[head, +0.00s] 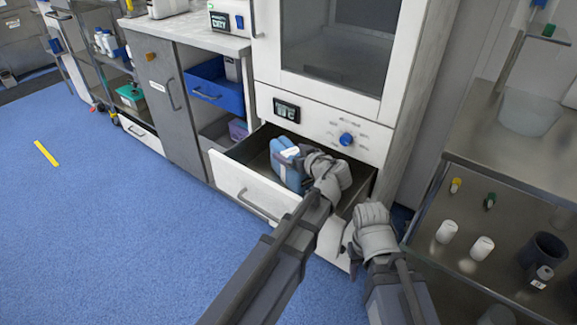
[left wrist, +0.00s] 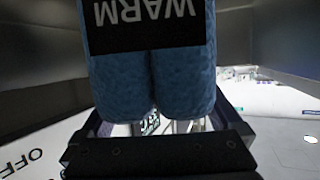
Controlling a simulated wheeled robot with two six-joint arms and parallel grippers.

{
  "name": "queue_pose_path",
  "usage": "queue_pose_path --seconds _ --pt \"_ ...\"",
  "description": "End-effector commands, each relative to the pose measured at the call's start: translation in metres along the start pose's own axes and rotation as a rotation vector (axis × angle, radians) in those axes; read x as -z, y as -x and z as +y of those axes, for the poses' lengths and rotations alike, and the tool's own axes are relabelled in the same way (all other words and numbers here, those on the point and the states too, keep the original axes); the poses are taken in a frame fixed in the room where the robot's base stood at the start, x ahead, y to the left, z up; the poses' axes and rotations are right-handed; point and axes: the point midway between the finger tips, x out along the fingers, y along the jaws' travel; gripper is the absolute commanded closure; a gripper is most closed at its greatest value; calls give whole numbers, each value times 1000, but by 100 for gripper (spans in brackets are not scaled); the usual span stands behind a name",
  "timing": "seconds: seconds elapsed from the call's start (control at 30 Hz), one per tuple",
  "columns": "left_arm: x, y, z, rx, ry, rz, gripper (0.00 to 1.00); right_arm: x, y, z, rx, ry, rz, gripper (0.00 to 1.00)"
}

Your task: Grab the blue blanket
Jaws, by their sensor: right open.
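The blue blanket (head: 281,170) is a rolled or folded bundle in the open drawer (head: 229,178) of the white warming cabinet. A pale label shows on its top. In the left wrist view the blanket (left wrist: 152,82) fills the middle, with a dark "WARM" label upside down. My left gripper (head: 322,165) is over the drawer, right beside the blanket and partly covering it. In its wrist view the jaws lie at the blanket's near end, one on each side; whether they press on it is unclear. My right gripper (head: 371,217) is open and empty, to the right of the drawer front.
A blue bin (head: 217,88) sits in the cabinet at left. A metal shelf unit (head: 505,150) with white bottles and a dark cup stands close on the right. The cabinet's glass door (head: 335,45) is above the drawer.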

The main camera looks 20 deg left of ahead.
Motion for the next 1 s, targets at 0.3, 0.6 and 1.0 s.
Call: queue_pose_path --seconds 0.3,0.6,1.0 --pt "0 0 0 0 0 0 38 0 0 0 0 0 0 50" --pt "0 0 0 0 0 0 72 0 0 0 0 0 0 50" --pt "0 0 0 0 0 0 100 0 0 0 0 0 0 50"
